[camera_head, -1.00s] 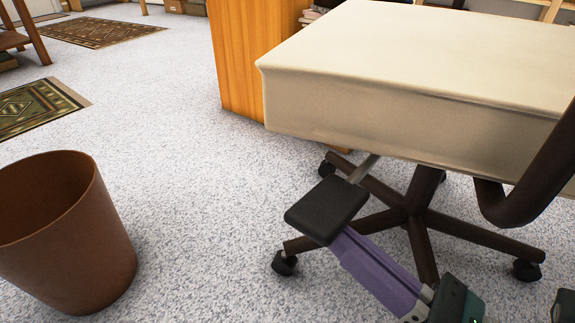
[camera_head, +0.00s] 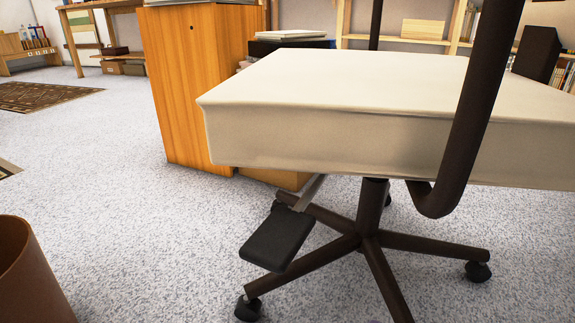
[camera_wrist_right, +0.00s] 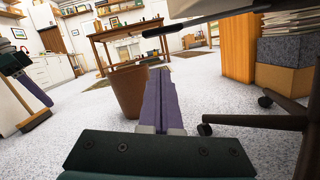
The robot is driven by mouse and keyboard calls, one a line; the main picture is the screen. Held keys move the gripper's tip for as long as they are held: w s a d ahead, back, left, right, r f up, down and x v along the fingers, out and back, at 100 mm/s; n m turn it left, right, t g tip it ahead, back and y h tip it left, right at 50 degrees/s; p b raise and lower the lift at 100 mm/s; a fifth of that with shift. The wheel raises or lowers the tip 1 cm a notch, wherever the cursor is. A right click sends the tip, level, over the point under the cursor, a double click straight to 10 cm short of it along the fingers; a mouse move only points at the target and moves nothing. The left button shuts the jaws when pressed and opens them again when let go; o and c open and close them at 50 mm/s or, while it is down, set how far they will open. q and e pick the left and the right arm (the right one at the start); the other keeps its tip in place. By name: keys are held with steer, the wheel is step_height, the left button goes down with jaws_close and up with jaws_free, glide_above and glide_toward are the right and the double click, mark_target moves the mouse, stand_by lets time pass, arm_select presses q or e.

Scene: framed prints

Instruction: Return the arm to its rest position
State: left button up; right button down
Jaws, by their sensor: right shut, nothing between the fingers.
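My right gripper shows in the right wrist view as two purple fingers (camera_wrist_right: 165,88) pressed together, pointing away over the floor, with nothing between them. In the head view it is out of sight, apart from perhaps a faint purple trace at the bottom edge. My left gripper (camera_wrist_right: 38,91) shows at the left of the right wrist view, with a dark green body and a purple finger pointing down to the right. I cannot tell whether it is open. It is not in the head view.
An office chair with a cream seat (camera_head: 340,85), a black lever paddle (camera_head: 278,238) and a dark wheeled base (camera_head: 370,235) stands close in front. A brown bin (camera_head: 28,275) is at lower left. A wooden cabinet (camera_head: 190,95) stands behind the seat. Speckled floor (camera_head: 110,170) is clear between them.

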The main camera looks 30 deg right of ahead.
steer(key=shift+w+d, duration=0.2)
